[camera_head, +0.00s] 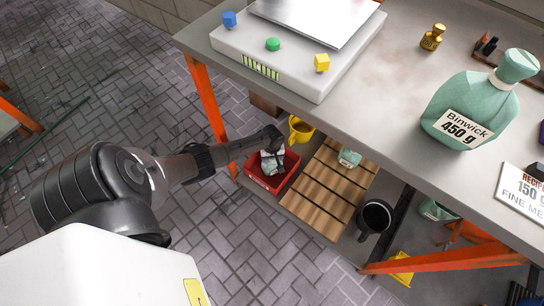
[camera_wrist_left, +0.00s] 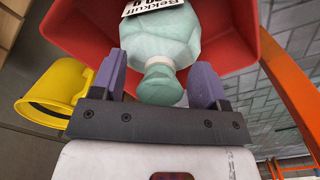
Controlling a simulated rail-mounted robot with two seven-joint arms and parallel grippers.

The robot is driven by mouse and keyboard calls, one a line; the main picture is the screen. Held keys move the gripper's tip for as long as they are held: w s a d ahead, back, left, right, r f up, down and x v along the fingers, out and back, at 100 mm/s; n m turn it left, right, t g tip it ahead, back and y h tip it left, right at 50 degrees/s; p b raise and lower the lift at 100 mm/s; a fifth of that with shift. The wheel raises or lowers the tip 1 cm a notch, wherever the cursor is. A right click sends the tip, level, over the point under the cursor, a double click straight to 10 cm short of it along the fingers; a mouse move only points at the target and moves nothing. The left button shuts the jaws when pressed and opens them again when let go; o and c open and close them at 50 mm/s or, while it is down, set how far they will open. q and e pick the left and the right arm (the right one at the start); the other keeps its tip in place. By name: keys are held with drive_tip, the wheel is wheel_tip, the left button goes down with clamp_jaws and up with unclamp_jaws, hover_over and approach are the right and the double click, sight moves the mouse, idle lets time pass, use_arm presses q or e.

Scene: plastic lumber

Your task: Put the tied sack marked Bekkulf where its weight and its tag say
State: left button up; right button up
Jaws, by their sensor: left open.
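The pale green tied sack marked Bekkulf (camera_wrist_left: 160,40) is in the red bin (camera_wrist_left: 85,25) in the left wrist view. Its neck and knot point toward my gripper, and its label is upside down and cut off by the frame edge, so the weight cannot be read. In the head view the sack (camera_head: 271,165) shows partly inside the red bin (camera_head: 257,180) on the low shelf. My left gripper (camera_wrist_left: 161,82) is open, with its fingers either side of the sack's neck; in the head view it (camera_head: 272,143) is right above the bin. My right gripper is not in view.
A yellow mug (camera_head: 301,131) stands beside the bin. A slatted wooden board (camera_head: 325,190) with a small green sack (camera_head: 349,157) and a dark mug (camera_head: 375,217) are to its right. Above, the table holds a scale (camera_head: 305,75), the Binwick 450 g sack (camera_head: 475,95) and a recipe sign (camera_head: 522,190).

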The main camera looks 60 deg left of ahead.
use_arm(q)
wheel_tip(320, 180, up, 12)
drive_tip(key=p, duration=0.9)
drive_tip(key=s+d+r+m+t, duration=0.1)
drive_tip(key=s+d+r+m, duration=0.3)
drive_tip(key=d, duration=0.5)
drive_tip(key=s+d+r+m, duration=0.1)
drive_tip(key=s+d+m, duration=0.35)
drive_tip(key=d, duration=0.45)
drive_tip(key=s+d+r+m+t, duration=0.1)
drive_tip(key=s+d+r+m, duration=0.2)
drive_tip(key=s+r, duration=0.2)
drive_tip(key=s+d+r+m+t, duration=0.1)
drive_tip(key=s+d+r+m, duration=0.3)
drive_tip(key=r, duration=0.6)
drive_tip(key=shift+s+r+t, duration=0.3)
drive_tip(key=shift+s, duration=0.15)
drive_tip(key=shift+m, duration=0.25)
wheel_tip(320, 180, up, 61)
drive_tip(key=p, duration=6.1)
